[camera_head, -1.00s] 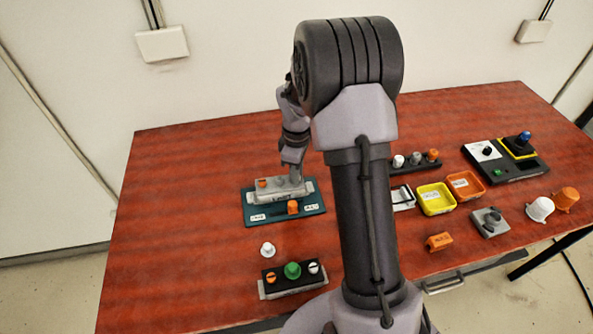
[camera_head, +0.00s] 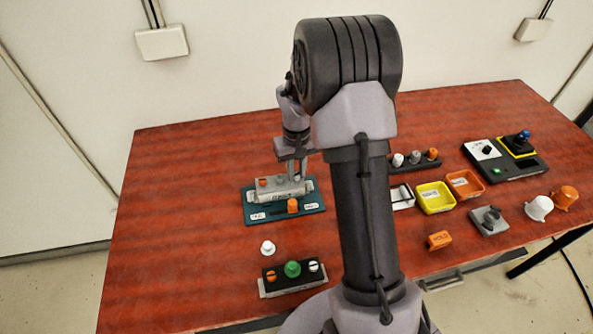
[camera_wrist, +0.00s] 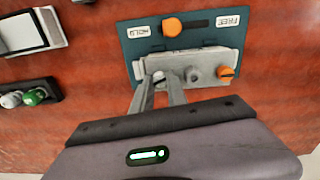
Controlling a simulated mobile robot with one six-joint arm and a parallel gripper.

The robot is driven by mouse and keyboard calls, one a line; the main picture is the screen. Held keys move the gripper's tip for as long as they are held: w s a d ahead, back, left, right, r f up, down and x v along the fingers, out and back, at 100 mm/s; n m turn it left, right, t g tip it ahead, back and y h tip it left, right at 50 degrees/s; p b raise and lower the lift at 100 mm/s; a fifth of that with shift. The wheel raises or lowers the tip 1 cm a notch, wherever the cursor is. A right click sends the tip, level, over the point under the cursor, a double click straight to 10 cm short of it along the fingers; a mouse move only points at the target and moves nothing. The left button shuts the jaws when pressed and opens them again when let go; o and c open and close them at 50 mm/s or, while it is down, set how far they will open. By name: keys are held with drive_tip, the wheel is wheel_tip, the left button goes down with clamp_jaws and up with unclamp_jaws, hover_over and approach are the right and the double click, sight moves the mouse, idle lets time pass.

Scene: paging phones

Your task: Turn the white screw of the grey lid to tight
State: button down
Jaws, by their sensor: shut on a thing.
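The grey lid (camera_head: 268,197) lies on a teal plate (camera_head: 250,209), left of my arm. In the wrist view the lid (camera_wrist: 210,60) carries an orange screw (camera_wrist: 226,73), a grey screw (camera_wrist: 195,73) and a white screw (camera_wrist: 168,76). My gripper (camera_wrist: 161,80) is shut on the white screw, with one finger on each side. In the head view my gripper (camera_head: 293,176) reaches down to the lid's right end. The fingers partly hide the white screw, so its slot and angle cannot be read.
An orange slider knob (camera_wrist: 172,27) sits near the HOLD label (camera_wrist: 141,31) on the plate. A black button box (camera_head: 291,280) and a white mushroom-shaped piece (camera_head: 268,247) stand in front. Yellow (camera_head: 435,196) and orange (camera_head: 466,184) trays stand right. The table's left side is clear.

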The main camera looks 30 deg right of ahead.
sight(297, 174)
drive_tip(key=shift+m, duration=2.1)
drive_tip(key=c, duration=1.3)
unclamp_jaws()
drive_tip(key=shift+r, duration=0.1)
wheel_tip(297, 174, up, 17)
drive_tip(key=p, duration=0.5)
drive_tip(key=shift+r, duration=0.15)
